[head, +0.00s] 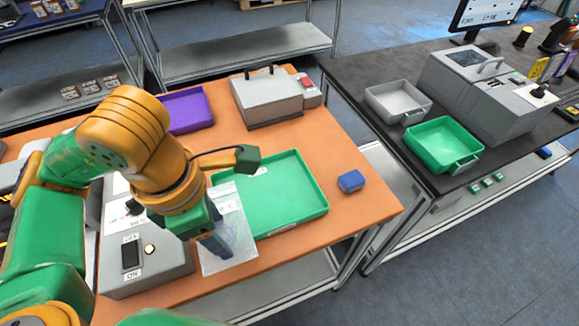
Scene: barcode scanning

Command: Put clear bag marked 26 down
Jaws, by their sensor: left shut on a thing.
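The clear bag (238,226) is a flat, see-through sheet with a pale label, at the left edge of the large green tray. My left gripper (217,247) points down over it and is shut on it. The gripper and wrist hide part of the bag, and I cannot read its number. The bag overlaps the left part of the green tray (318,207) and the orange table beside it; I cannot tell whether it touches them. My right gripper does not show.
A grey box with a switch (150,272) stands left of the bag. A blue block (351,181) lies right of the tray. A purple tray (186,110) and a grey machine (268,100) are behind. A green bin (443,144) sits on the dark bench.

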